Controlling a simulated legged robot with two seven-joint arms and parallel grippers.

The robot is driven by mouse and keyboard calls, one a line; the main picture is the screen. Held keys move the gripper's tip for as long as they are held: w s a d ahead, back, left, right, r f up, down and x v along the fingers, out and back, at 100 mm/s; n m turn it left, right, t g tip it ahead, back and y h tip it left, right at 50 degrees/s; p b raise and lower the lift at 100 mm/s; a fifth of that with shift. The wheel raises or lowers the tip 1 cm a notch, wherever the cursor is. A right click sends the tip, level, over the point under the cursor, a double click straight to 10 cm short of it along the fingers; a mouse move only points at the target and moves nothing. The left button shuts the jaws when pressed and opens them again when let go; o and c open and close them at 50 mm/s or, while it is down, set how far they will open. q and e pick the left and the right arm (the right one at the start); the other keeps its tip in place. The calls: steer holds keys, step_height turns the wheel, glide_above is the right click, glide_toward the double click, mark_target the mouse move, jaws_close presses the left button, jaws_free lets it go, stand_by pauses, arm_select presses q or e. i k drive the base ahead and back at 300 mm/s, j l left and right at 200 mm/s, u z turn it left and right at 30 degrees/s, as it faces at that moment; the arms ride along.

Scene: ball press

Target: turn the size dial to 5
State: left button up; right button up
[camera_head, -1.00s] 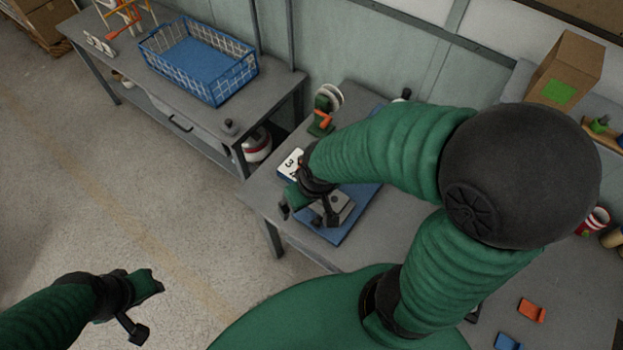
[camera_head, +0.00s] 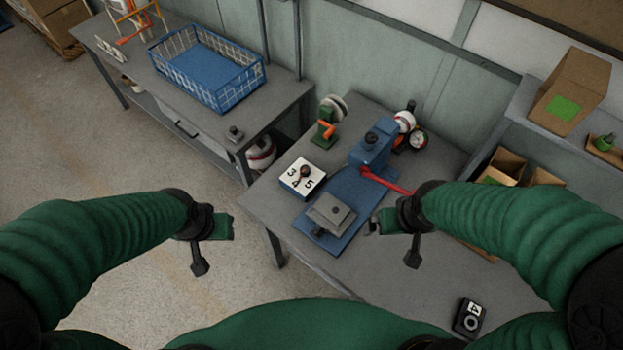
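The size dial (camera_head: 302,179) is a white square plate on the grey bench, showing the numbers 3, 4 and 5. A small dark brown knob (camera_head: 304,171) sits on it; which number it points at is too small to tell. My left gripper (camera_head: 214,247) is over the floor, left of the bench and below-left of the dial in the picture, its fingers apart and empty. My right gripper (camera_head: 393,243) is right of the blue press base, its fingers apart and empty. Neither gripper touches the dial.
The blue press (camera_head: 373,152) with a red lever (camera_head: 386,182) and a grey block (camera_head: 331,214) stands right of the dial. A green device with an orange handle (camera_head: 327,130) is behind it. A blue wire basket (camera_head: 208,70) is on the left table. A black counter (camera_head: 469,317) lies front right.

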mark_target(305, 170)
steer(key=i+j, duration=0.35)
steer(key=j, duration=0.3)
steer(key=i+j+z, duration=0.1)
steer(key=i+j, duration=0.25)
steer(key=j, duration=0.3)
